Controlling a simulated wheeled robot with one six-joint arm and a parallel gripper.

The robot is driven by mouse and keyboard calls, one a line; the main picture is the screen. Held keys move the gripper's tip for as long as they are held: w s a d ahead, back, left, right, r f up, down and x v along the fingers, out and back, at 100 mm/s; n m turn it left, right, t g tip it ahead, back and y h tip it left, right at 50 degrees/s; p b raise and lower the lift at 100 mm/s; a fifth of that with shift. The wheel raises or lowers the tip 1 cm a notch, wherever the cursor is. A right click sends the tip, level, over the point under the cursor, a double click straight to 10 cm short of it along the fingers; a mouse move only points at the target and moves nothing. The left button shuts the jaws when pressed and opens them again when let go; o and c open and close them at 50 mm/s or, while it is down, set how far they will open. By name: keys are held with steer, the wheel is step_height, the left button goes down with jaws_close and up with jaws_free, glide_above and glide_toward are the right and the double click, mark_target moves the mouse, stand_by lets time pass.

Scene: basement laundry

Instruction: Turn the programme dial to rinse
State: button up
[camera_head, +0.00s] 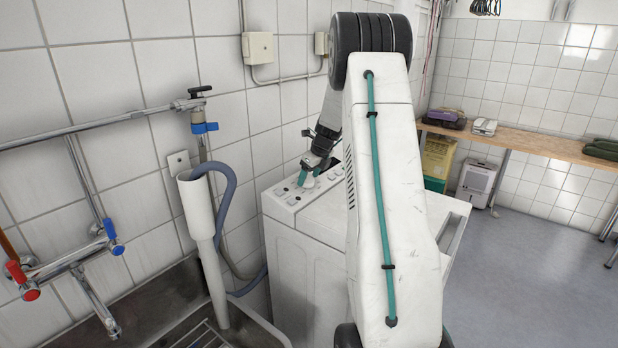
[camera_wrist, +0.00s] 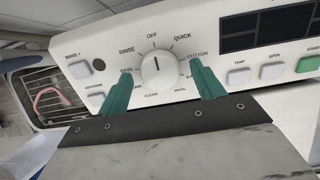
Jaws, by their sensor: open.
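The programme dial (camera_wrist: 163,69) is a round white knob on the washing machine's control panel in the wrist view. Its dark mark points up, towards OFF. The RINSE label (camera_wrist: 127,49) is at its upper left, QUICK at its upper right, SPIN at left, COTTON at right. My gripper (camera_wrist: 160,67) is open, with one teal finger on each side of the dial; I cannot tell whether they touch it. In the head view my gripper (camera_head: 308,177) is over the panel of the white washing machine (camera_head: 300,255).
The panel also has a dark display (camera_wrist: 268,27) and several buttons, one of them a green start button (camera_wrist: 308,64). A steel sink (camera_head: 175,310) and pipes are left of the machine. A wooden bench (camera_head: 540,145) stands at back right.

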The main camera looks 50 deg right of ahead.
steer(key=shift+w+f, duration=0.15)
steer(key=shift+f, duration=0.2)
steer(key=c, duration=1)
steer(key=shift+o, duration=0.2)
steer(key=shift+n, duration=0.4)
steer(key=n, duration=0.3)
steer(key=shift+n+g+y, duration=0.3)
steer(key=shift+n, duration=1.8)
